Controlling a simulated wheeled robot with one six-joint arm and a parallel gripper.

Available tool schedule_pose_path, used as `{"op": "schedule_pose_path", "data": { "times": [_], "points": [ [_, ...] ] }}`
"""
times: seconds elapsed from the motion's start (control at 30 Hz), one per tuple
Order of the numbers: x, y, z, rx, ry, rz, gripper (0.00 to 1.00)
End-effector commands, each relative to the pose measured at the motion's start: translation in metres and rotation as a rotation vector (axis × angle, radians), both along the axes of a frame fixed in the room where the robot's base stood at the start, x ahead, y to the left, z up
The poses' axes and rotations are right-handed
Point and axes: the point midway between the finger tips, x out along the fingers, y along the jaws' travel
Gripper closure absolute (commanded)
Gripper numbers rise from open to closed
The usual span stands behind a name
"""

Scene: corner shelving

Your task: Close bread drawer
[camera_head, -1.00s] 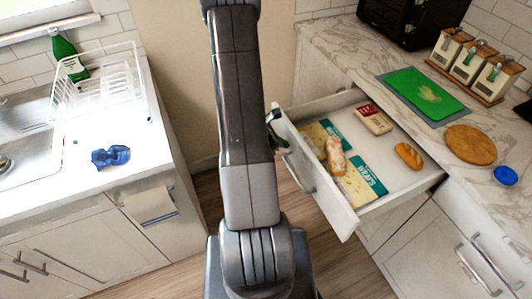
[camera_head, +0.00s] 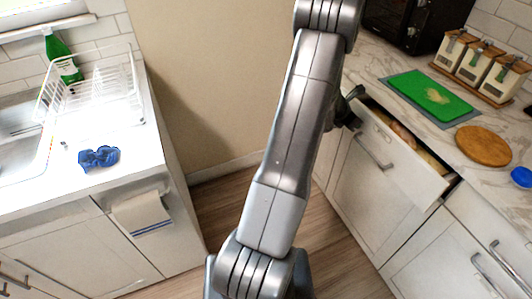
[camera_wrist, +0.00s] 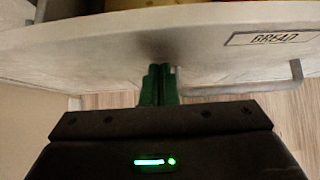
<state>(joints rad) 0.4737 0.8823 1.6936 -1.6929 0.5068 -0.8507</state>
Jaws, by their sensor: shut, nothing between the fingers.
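The bread drawer (camera_head: 405,158) is a white drawer at the right in the head view, open only by a narrow gap, with some of its contents showing. In the wrist view its front (camera_wrist: 215,48) fills the upper part, with a "BREAD" label and a metal handle (camera_wrist: 245,88). My gripper (camera_wrist: 158,82) is shut and empty, its green fingertips at the drawer front just left of the handle. In the head view the gripper (camera_head: 350,108) is partly hidden behind my arm, at the drawer's far left end.
The marble counter above the drawer holds a green cutting board (camera_head: 430,94), a round wooden board (camera_head: 483,145) and several canisters (camera_head: 480,65). A left counter holds a dish rack (camera_head: 95,90) and a blue cloth (camera_head: 99,158). Wooden floor (camera_head: 225,205) lies free between the counters.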

Motion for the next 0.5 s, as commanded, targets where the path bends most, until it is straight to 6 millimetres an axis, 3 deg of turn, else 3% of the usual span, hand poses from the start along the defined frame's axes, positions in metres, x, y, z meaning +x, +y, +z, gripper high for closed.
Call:
{"op": "schedule_pose_path", "data": {
  "times": [0.2,0.5],
  "points": [
    [0.017,-0.047,0.001,0.001,0.0,-0.002,1.0],
    [0.029,-0.081,0.001,0.001,0.0,-0.001,1.0]
  ]
}}
